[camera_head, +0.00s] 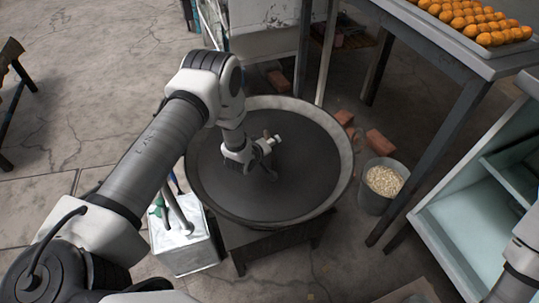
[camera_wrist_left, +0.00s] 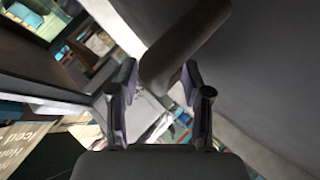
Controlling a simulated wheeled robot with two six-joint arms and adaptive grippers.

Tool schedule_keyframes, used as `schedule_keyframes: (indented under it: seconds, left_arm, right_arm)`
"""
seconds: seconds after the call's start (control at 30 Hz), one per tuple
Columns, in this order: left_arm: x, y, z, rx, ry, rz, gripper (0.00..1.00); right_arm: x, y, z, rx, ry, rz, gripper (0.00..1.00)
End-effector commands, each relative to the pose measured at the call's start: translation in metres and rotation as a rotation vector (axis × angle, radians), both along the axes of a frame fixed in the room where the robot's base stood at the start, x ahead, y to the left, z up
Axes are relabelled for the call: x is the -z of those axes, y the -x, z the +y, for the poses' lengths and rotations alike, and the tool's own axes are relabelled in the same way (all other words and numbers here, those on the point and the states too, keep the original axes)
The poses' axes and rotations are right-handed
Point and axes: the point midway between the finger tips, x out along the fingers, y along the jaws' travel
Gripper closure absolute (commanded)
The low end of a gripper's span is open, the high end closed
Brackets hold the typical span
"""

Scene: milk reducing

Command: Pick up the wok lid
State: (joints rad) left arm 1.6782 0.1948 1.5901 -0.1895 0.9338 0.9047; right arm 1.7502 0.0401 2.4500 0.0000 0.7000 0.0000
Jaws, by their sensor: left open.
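The wok lid (camera_head: 303,178) is a wide dark grey disc lying inside the pale rim of a large wok (camera_head: 346,186) in the head view. In the left wrist view the lid's dark curved surface (camera_wrist_left: 275,75) fills the right side. A brownish bar with a rounded end, which looks like its handle (camera_wrist_left: 188,38), reaches down to the fingertips. My left gripper (camera_wrist_left: 158,80) is open, with the bar's end at or just beyond the gap between its fingers. I cannot tell whether they touch.
The wok rests on a dark low stand (camera_head: 275,243). A pale metal box (camera_head: 186,246) stands close at its left. A bucket of pale bits (camera_head: 384,181) and bricks (camera_head: 381,142) are at its right, near a table with orange food (camera_head: 485,38) and a shelf unit (camera_head: 462,230).

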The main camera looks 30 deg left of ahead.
Motion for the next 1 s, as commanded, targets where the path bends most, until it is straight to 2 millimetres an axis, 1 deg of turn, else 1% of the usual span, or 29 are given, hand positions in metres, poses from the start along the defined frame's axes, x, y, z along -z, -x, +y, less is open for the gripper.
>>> schedule_keyframes:
  seconds: [0.17, 0.2, 0.27, 0.3, 0.67, 0.77, 0.87, 0.97, 1.0]
  left_arm:
    - [0.000, -0.001, 0.000, -0.001, 0.001, 0.000, 0.51]
    - [0.000, -0.001, 0.000, -0.001, 0.000, -0.001, 0.65]
    - [0.000, -0.001, 0.000, -0.001, 0.000, -0.001, 0.86]
    - [0.000, 0.000, 0.000, -0.001, 0.001, 0.000, 1.00]
    - [-0.002, -0.001, 0.000, 0.001, -0.001, -0.004, 1.00]
    - [-0.005, -0.001, 0.000, 0.000, 0.000, -0.004, 1.00]
    - [-0.014, -0.002, 0.000, -0.001, 0.000, -0.006, 1.00]
    - [-0.030, -0.002, 0.000, -0.001, 0.001, -0.006, 1.00]
    - [-0.038, -0.003, 0.000, -0.001, 0.001, -0.008, 1.00]
  right_arm:
    - [0.000, 0.000, 0.000, 0.000, 0.000, 0.000, 0.60]
    - [0.000, 0.000, 0.000, 0.000, 0.000, 0.000, 0.60]
    - [0.000, 0.000, 0.000, 0.000, 0.000, 0.000, 0.60]
    - [0.000, 0.000, 0.000, 0.000, 0.000, 0.000, 0.60]
    - [0.000, 0.000, 0.000, 0.000, 0.000, 0.000, 0.60]
    - [0.000, 0.000, 0.000, 0.000, 0.000, 0.000, 0.60]
    - [0.001, 0.000, 0.000, 0.000, 0.000, 0.000, 0.60]
    - [0.002, 0.000, 0.000, 0.000, 0.000, 0.000, 0.60]
    - [0.002, 0.000, 0.000, 0.000, 0.000, 0.000, 0.60]
